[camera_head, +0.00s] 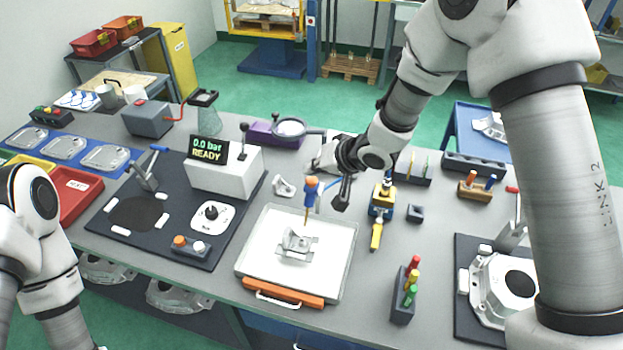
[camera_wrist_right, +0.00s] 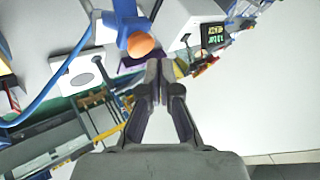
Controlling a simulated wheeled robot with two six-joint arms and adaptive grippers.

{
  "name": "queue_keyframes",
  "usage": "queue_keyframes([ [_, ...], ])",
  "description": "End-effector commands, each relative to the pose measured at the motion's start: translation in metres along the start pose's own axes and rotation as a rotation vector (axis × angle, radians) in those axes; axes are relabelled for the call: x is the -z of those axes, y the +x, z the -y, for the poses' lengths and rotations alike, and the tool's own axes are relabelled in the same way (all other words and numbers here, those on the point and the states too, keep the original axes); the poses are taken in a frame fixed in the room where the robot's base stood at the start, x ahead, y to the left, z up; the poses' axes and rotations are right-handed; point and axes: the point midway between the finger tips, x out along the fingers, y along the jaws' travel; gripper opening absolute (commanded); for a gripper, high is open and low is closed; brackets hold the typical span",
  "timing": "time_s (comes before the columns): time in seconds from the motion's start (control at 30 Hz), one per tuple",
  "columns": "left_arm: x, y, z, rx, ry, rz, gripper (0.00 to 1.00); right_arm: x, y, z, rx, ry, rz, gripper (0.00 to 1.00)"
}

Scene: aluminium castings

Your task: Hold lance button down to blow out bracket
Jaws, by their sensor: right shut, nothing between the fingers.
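The blue air lance (camera_head: 311,193) stands upright with its orange button (camera_head: 311,182) on top and its thin nozzle pointing down at the grey metal bracket (camera_head: 296,243). The bracket lies in the white tray (camera_head: 257,232).
A white box with a display (camera_head: 208,148) reading "0.0 bar READY" stands behind left. A magnifier (camera_head: 290,128) is behind the lance. A blue-and-yellow tool (camera_head: 381,205) and a holder with coloured pegs (camera_head: 405,290) stand to the right. Bare table lies between tray and holder.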

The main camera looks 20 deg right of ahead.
Motion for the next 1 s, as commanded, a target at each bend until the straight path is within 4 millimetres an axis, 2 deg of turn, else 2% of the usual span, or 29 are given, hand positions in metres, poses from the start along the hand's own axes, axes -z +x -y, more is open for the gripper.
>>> queue_keyframes([
  [1.0, 0.0, 0.0016, 0.0, 0.0, 0.0, 0.0, 0.4, -0.0071, 0.0092, -0.0068, 0.0, 0.0, 0.0, 0.0],
])
